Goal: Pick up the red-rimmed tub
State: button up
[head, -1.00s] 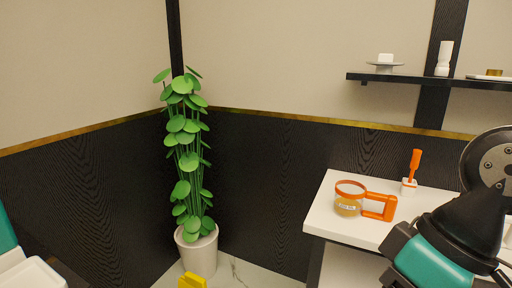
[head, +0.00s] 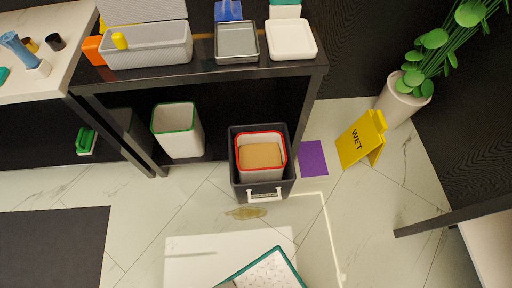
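The red-rimmed tub (head: 259,174) is white with a red rim and stands upright inside a dark grey bin (head: 237,178) on the floor. A flat tan surface shows inside the tub; I cannot tell what it is. The bin has a white handle at its front. Its walls surround the tub on all sides, and the tub's lower part is hidden. My gripper is not in the current head view.
A black table (head: 312,66) stands behind, bearing a grey basket (head: 155,55) and trays. A green-rimmed bin (head: 180,140) is beneath it. A yellow wet-floor sign (head: 352,146) stands right of a purple floor square (head: 313,158). A brown stain (head: 246,213) lies in front.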

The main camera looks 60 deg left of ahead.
aim_at(261, 156)
jog(key=z, duration=0.05)
jog(key=k, duration=0.35)
jog(key=u, duration=0.65)
jog(key=i, duration=0.15)
jog(key=u, duration=1)
